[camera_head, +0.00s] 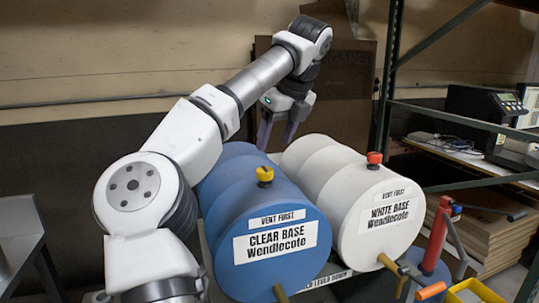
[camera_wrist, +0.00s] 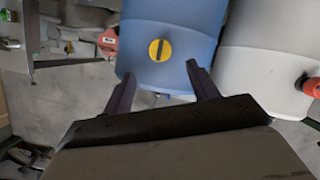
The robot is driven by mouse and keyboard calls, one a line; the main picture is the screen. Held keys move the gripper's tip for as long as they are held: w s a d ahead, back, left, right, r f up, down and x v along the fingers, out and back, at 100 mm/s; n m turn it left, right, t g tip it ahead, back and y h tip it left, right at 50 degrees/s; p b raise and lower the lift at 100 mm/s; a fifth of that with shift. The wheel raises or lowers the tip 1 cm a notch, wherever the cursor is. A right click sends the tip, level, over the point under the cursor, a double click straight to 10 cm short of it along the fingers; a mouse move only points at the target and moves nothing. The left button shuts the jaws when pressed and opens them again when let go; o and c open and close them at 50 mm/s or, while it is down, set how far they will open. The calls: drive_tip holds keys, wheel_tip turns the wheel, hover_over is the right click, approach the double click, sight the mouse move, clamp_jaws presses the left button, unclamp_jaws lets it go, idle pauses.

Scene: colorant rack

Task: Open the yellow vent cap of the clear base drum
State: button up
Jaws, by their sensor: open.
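The clear base drum (camera_head: 250,225) is blue and lies on its side, with a white label on its front end. Its yellow vent cap (camera_head: 264,175) sits on top near the front end. In the wrist view the yellow cap (camera_wrist: 159,50) is a round disc with a dark bar across it, on the blue drum (camera_wrist: 190,18). My gripper (camera_head: 278,140) is open and empty, above and behind the cap, over the drums. In the wrist view the two fingers (camera_wrist: 160,70) are spread apart, with the cap between and beyond their tips, not touched.
The white base drum (camera_head: 375,225) lies close on the right, with a red cap (camera_head: 374,158). A red hand pump (camera_head: 436,240) and a yellow bin (camera_head: 475,292) are at the lower right. A metal shelf (camera_head: 460,120) stands at right. A grey table (camera_head: 20,230) is at left.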

drive_tip(key=p+v, duration=0.4)
drive_tip(key=v, duration=0.1)
drive_tip(key=shift+r, duration=0.2)
